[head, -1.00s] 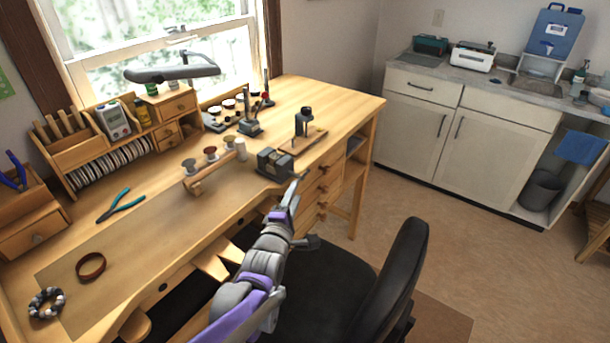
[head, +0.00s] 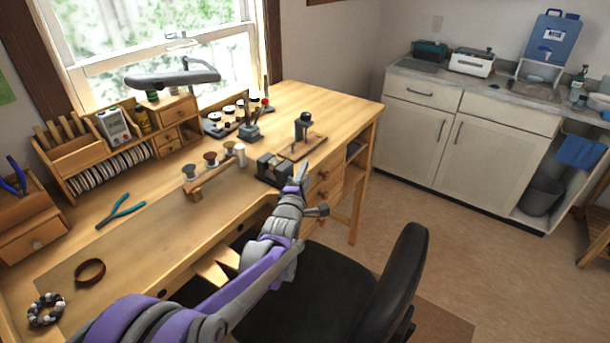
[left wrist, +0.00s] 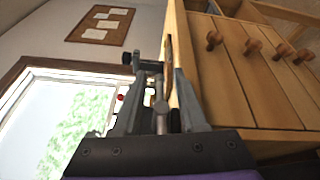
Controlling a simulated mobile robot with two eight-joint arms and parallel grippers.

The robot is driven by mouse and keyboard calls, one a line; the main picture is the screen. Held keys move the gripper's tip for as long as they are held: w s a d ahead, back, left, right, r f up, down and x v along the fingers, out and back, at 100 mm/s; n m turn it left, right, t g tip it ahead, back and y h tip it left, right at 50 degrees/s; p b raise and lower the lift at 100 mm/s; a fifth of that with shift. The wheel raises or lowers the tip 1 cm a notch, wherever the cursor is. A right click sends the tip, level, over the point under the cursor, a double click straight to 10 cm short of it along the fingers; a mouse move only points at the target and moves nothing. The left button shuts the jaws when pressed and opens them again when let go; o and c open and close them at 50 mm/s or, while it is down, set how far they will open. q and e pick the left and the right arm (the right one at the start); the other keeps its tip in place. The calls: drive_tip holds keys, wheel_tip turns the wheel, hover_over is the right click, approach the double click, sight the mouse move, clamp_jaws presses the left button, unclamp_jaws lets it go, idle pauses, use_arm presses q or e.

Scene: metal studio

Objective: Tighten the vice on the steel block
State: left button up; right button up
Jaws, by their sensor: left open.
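The small dark grey vice (head: 270,169) stands at the bench's front edge in the head view. My left gripper (head: 303,170) is just right of it, at its screw end. In the left wrist view, my left gripper (left wrist: 160,88) is open, with a thin metal bar (left wrist: 160,112) between its fingers. The bar looks like part of the vice's screw or handle. I cannot tell whether the fingers touch it. I cannot make out the steel block. My right gripper is not in view.
Drawers with knobs (head: 322,175) lie below the gripper. A black chair (head: 395,280) stands in front.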

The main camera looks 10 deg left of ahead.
use_arm(q)
drive_tip(key=shift+c, duration=0.3)
clamp_jaws()
drive_tip(key=shift+g, duration=0.3)
